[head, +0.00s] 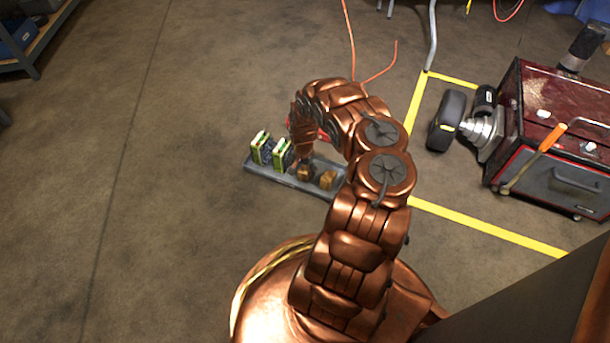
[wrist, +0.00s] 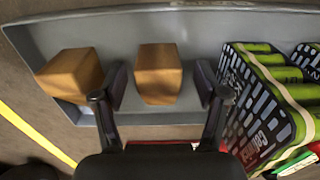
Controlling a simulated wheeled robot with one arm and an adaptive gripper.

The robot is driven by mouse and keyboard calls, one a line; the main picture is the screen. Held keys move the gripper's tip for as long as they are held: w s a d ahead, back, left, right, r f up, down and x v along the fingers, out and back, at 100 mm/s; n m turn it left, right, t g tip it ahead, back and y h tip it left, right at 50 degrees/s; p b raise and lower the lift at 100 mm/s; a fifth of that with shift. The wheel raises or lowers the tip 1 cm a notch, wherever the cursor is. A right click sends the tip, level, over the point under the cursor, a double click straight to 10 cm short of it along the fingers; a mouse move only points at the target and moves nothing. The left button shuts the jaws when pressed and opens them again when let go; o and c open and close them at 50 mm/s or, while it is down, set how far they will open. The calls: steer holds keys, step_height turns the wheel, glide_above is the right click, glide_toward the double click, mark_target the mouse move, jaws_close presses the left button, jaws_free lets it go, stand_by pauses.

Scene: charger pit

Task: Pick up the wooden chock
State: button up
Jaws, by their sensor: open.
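Two wooden chocks sit in a grey tray. One wooden chock (wrist: 158,75) stands between the two fingers of my gripper (wrist: 162,88) in the wrist view, with a visible gap on each side. It also shows in the head view (head: 304,174). The other wooden chock (wrist: 70,74) is to the left, outside the left finger, and shows in the head view (head: 328,180). My gripper is open and holds nothing. In the head view my arm hides most of the fingers.
The grey tray (wrist: 120,32) lies on the floor. Green and black boxes (wrist: 262,105) stand in it close to the right finger, also in the head view (head: 263,148). A red toolbox cart (head: 560,140), a wheel (head: 446,120) and orange cords (head: 350,40) lie beyond.

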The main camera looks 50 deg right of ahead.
steer(key=shift+c, duration=0.3)
steer(key=c, duration=1.2)
steer(key=shift+c, duration=0.2)
